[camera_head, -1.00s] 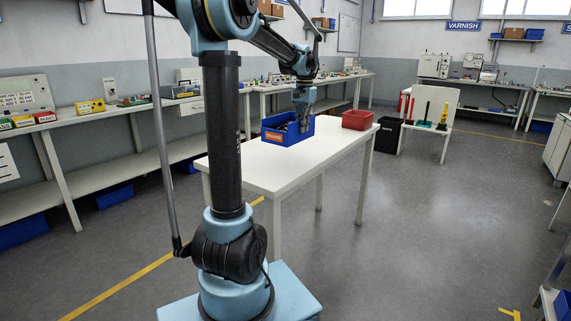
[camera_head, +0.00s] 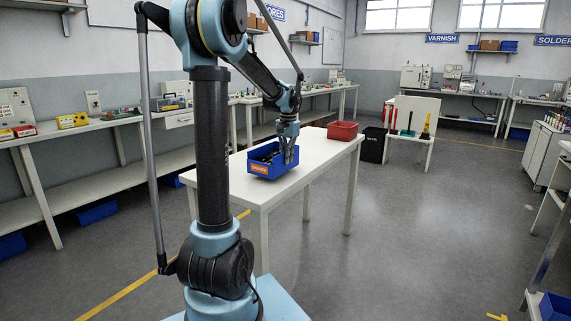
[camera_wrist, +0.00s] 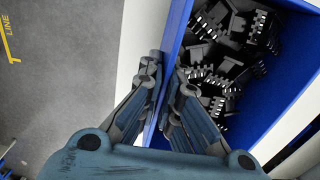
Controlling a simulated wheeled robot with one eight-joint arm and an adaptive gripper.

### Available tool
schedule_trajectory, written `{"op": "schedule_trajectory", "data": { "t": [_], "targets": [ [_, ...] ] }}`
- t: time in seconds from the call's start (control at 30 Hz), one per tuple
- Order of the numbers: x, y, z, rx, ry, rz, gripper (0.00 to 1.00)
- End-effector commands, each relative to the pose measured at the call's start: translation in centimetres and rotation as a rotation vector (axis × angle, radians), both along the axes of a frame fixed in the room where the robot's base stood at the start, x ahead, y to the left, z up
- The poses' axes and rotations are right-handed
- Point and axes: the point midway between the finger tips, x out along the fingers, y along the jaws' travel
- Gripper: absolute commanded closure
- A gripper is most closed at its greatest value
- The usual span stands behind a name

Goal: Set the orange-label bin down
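The blue bin with the orange label (camera_head: 259,169) is over the white table (camera_head: 235,191), near its right-hand long edge. I cannot tell whether its bottom touches the tabletop. Black connectors fill part of it. In the wrist view my gripper (camera_wrist: 165,88) straddles the bin's blue side wall (camera_wrist: 178,28), one finger outside and one inside, closed on it. In the head view my gripper (camera_head: 289,157) reaches down at the bin's right side. The inner fingertip partly hides the wall and connectors (camera_wrist: 225,60).
A red bin (camera_head: 342,131) stands at the table's far end. A black waste bin (camera_head: 373,145) and a small stand with coloured posts (camera_head: 410,135) are beyond it. Benches line the left wall. The tabletop between the two bins and toward the near end is clear.

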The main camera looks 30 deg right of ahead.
Motion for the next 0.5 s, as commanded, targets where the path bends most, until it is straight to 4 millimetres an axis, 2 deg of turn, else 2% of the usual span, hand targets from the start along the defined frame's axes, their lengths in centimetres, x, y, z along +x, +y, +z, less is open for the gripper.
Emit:
{"op": "schedule_trajectory", "data": {
  "t": [0.17,0.5],
  "targets": [
    [0.0,0.0,-1.9,0.000,0.000,0.000,1.00],
    [0.0,0.0,-2.1,0.000,0.000,-0.001,1.00]
  ]
}}
